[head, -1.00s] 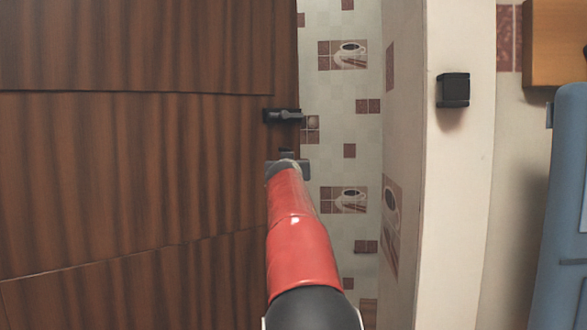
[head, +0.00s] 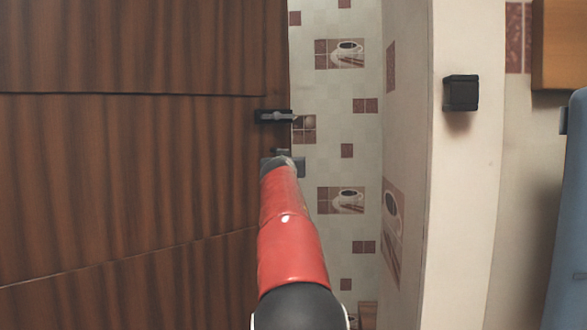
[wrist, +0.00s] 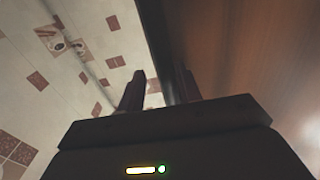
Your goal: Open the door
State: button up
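The brown wood-grain door (head: 130,150) fills the left of the head view and stands ajar, with tiled wall showing past its right edge. Its dark lever handle (head: 273,117) sits near that edge. My gripper (head: 283,154) is at the door edge, just below the handle; my red arm partly hides it. In the wrist view, the door (wrist: 250,50) is on the right, with its dark edge running down between the two fingers of my gripper (wrist: 160,90). The fingers are apart, one on each side of the edge, with a light gap beside the left finger.
A tiled wall (head: 340,120) with coffee-cup prints lies beyond the opening. A pale wall end (head: 460,200) with a black switch box (head: 461,93) stands to the right. A blue object (head: 568,220) and a wooden cabinet (head: 560,45) are at the far right.

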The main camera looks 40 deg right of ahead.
jog(key=shift+w+f, duration=0.15)
jog(key=shift+f, duration=0.1)
jog(key=b+v, duration=0.3)
jog(key=v, duration=0.4)
jog(key=shift+s+r, duration=0.45)
jog(key=shift+s, duration=0.05)
jog(key=s+a+f+n+g+y, duration=0.1)
jog(key=s+a+f+y, duration=0.1)
jog(key=s+a+f, duration=0.35)
jog(key=s+a+f+n+g+y, duration=0.1)
jog(key=s+a+f+y, duration=0.2)
jog(key=a+f, duration=0.45)
jog(key=s+a+f+n+g+y, duration=0.15)
jog(key=s+a+f, duration=0.3)
jog(key=a, duration=0.45)
jog(key=s+a+f+n+g+y, duration=0.2)
jog(key=s+a+f, duration=0.5)
jog(key=s+f, duration=0.2)
jog(key=s+a+f+n+g+y, duration=0.2)
jog(key=s+a+f+y, duration=0.1)
jog(key=s+a+f, duration=0.5)
notch_tip(320, 180, down, 4)
jog(key=shift+s+r+n+g, duration=0.1)
jog(key=shift+s+n+g, duration=0.25)
jog(key=shift+s, duration=0.75)
